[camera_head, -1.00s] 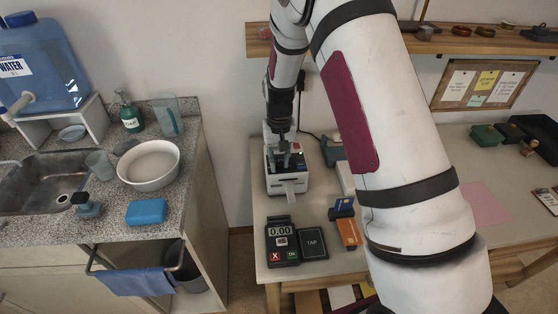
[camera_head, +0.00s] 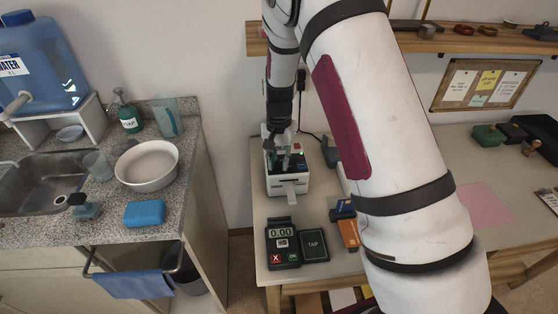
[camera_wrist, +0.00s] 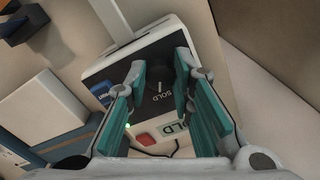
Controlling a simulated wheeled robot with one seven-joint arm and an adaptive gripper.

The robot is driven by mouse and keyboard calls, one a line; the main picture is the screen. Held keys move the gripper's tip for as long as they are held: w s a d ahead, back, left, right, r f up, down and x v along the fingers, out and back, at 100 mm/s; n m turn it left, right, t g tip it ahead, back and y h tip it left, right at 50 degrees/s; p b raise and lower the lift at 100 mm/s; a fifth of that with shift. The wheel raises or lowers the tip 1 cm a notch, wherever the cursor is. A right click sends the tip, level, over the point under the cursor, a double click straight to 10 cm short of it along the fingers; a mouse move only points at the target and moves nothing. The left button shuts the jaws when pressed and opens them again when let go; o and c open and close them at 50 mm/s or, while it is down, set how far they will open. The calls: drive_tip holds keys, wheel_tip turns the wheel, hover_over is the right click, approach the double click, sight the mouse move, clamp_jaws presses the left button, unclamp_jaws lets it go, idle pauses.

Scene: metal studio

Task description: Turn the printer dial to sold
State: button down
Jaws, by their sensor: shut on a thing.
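The white label printer (camera_head: 289,184) stands at the left of the table, a paper strip out of its front. The wrist view shows its black top panel (camera_wrist: 104,75) with a dark round dial (camera_wrist: 157,78). A short white mark on the dial points about toward the printed word SOLD. My gripper (camera_wrist: 160,72) has its teal pads on both sides of the dial, shut on it; the pads hide parts of the panel and its other labels. In the head view my gripper (camera_head: 281,158) is over the printer top, small and partly hidden.
A card terminal (camera_head: 283,244) and TAP pad (camera_head: 314,245) lie in front of the printer. Blue and orange boxes (camera_head: 347,225) lie to the right, near my arm. A red button (camera_wrist: 146,138) is close to the pads. A shelf (camera_head: 480,40) hangs above.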

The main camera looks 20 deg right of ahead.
sight(279, 164)
drive_tip(key=c, duration=1.4)
unclamp_jaws()
drive_tip(key=shift+r, duration=0.1)
wheel_tip(279, 164, up, 12)
drive_tip(key=s+r+n+t, duration=0.2)
drive_tip(key=s+r+n, duration=0.1)
drive_tip(key=s+r, duration=1.05)
drive_tip(key=s+r+n+t, duration=0.3)
drive_tip(key=s+n, duration=0.1)
drive_tip(key=s, duration=1.3)
drive_tip(key=shift+d+n, duration=0.25)
drive_tip(key=shift+n, duration=0.05)
